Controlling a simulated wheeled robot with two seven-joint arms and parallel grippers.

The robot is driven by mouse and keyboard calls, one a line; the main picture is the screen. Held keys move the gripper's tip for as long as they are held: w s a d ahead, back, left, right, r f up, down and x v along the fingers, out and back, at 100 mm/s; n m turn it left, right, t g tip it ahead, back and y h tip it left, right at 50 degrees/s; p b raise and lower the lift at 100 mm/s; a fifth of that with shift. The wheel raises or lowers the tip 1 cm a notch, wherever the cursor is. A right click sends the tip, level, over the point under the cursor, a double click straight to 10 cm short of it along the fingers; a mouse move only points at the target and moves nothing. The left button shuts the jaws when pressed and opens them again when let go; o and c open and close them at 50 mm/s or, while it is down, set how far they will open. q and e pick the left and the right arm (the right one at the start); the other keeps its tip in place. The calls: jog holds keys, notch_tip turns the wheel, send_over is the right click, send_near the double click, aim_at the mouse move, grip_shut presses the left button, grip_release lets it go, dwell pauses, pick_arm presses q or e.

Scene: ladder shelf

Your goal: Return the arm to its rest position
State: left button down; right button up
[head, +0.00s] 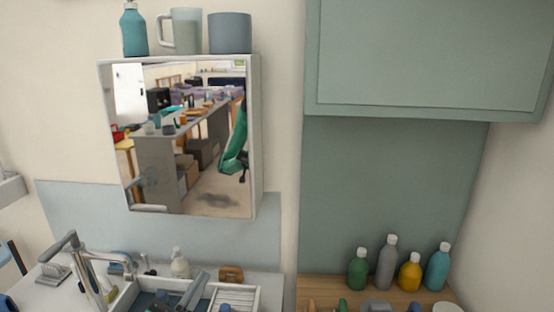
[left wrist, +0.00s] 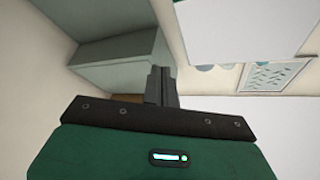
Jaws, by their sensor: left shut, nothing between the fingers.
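My left gripper (left wrist: 161,72) shows in the left wrist view, beyond its dark mount and green wrist housing. Its two dark fingers are together, with nothing between them. In the head view I cannot clearly make out this gripper. A green arm part of mine shows only as a reflection in the mirror of the wall cabinet (head: 256,140). My right gripper is in neither view.
A teal bottle (head: 134,30), a pale mug (head: 186,30) and a grey cup (head: 230,33) stand on the mirrored cabinet. A tap (head: 82,262) stands at lower left. Several bottles stand on a wooden counter (head: 318,288) beneath a green wall cupboard (head: 430,55).

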pick_arm(q)
jog(key=s+a+f+n+g+y, duration=0.25)
jog(key=a+f+n+y, duration=0.2)
jog(key=f, duration=0.35)
jog(key=s+a+f+n+g+y, duration=0.2)
jog(key=a+f+n+g+y, duration=0.25)
jog(key=f, duration=0.35)
jog(key=s+d+f+g, duration=0.1)
jog(key=s+f+g, duration=0.5)
jog(key=s, duration=0.4)
jog(key=s+f+g, duration=0.4)
jog(key=s+f, duration=0.3)
jog(key=s, duration=0.2)
notch_tip(320, 180, down, 32)
jog(key=s+f+g, duration=0.1)
jog(key=s+a+f+g, duration=0.1)
jog(key=s+a+f, duration=0.2)
jog(key=s+f, duration=1.5)
jog(key=shift+s+a+g, duration=0.2)
jog(key=shift+s+g, duration=0.1)
jog(key=shift+s, duration=0.1)
